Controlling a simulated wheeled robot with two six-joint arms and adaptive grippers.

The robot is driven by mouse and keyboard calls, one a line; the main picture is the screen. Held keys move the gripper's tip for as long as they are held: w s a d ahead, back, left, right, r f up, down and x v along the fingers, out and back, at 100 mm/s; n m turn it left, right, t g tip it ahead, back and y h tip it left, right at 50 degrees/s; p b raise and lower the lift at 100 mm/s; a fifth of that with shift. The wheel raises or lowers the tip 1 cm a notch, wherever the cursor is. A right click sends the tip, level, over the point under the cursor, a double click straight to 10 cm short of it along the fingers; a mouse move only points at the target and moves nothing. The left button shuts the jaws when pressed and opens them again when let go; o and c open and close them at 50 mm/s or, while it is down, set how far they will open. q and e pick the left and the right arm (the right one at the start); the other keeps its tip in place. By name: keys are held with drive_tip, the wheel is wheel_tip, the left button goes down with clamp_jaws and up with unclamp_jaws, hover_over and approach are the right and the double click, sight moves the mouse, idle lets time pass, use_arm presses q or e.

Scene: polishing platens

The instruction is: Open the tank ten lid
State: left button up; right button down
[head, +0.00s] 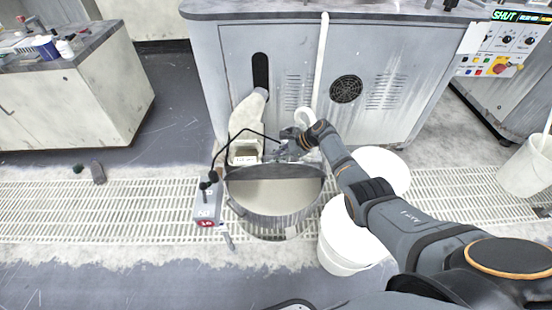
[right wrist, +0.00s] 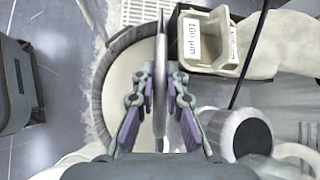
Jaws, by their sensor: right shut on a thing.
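The round grey tank (head: 287,222) stands on the floor grating in the middle of the head view, with pale liquid in it. A grey box with a red label (head: 207,223), which seems to read 10, is at its left side. The lid (head: 275,172) stands up at the far side of the tank mouth; in the right wrist view it shows nearly edge-on (right wrist: 160,50). My right gripper (head: 287,150) is at the lid's upper edge, with its fingers (right wrist: 160,78) on both sides of it, shut on it. My left gripper is not in view.
White buckets (head: 345,250) stand close to the tank's right, under my right arm. A small beige container labelled 100 µm (right wrist: 208,45) sits behind the tank. A grey machine cabinet (head: 300,75) is beyond. Grating lies open to the left.

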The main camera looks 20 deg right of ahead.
drive_tip(key=c, duration=1.4)
unclamp_jaws()
drive_tip(key=shift+o, duration=0.2)
drive_tip(key=v, duration=1.2)
